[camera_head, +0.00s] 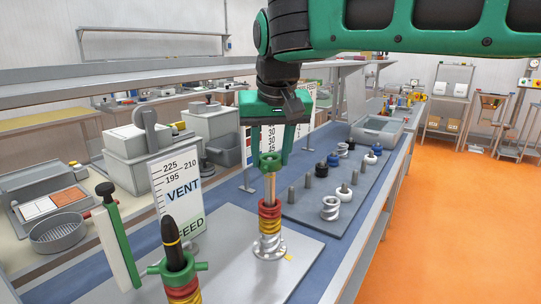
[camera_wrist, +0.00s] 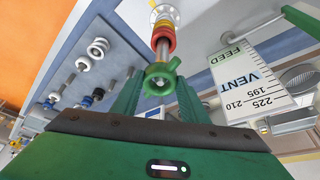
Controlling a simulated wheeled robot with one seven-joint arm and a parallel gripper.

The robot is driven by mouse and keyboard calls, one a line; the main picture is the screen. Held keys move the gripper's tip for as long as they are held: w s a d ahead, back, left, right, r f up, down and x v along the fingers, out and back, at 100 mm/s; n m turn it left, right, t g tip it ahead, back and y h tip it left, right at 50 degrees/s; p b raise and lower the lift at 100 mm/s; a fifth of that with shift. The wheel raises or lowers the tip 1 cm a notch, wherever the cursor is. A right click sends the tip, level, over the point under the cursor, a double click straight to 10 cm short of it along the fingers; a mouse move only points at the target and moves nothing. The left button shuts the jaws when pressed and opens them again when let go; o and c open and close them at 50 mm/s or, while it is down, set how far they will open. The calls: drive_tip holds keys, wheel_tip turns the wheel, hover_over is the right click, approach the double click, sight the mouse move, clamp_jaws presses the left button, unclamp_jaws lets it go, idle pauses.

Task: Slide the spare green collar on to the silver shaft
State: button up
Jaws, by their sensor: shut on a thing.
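My gripper (camera_head: 271,150) is shut on a green collar (camera_head: 269,162) with side lugs. In the wrist view the collar (camera_wrist: 160,76) sits between the green fingertips. A silver shaft (camera_head: 270,188) stands upright below it, with red and yellow rings and a silver coil stacked around its lower part. The collar is at the shaft's top, roughly in line with it. I cannot tell whether the shaft's tip is inside the collar. A second, dark shaft (camera_head: 171,232) with a yellow band stands at the front left, with another green collar (camera_head: 190,268) around it above red and yellow rings.
A VENT/FEED scale card (camera_head: 176,190) stands left of the silver shaft. A green-and-white upright post (camera_head: 118,240) is farther left. A grey board (camera_head: 345,200) at the right holds pegs with blue, white and silver parts. The pale plate (camera_head: 220,262) has clear room between the shafts.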

drive_tip(key=shift+f, duration=0.15)
drive_tip(key=o, duration=1.2)
drive_tip(key=shift+f, duration=0.1)
drive_tip(key=shift+o, duration=0.2)
drive_tip(key=v, duration=1)
drive_tip(key=shift+r, duration=0.2)
drive_tip(key=shift+s+d, duration=0.1)
drive_tip(key=shift+s, duration=0.05)
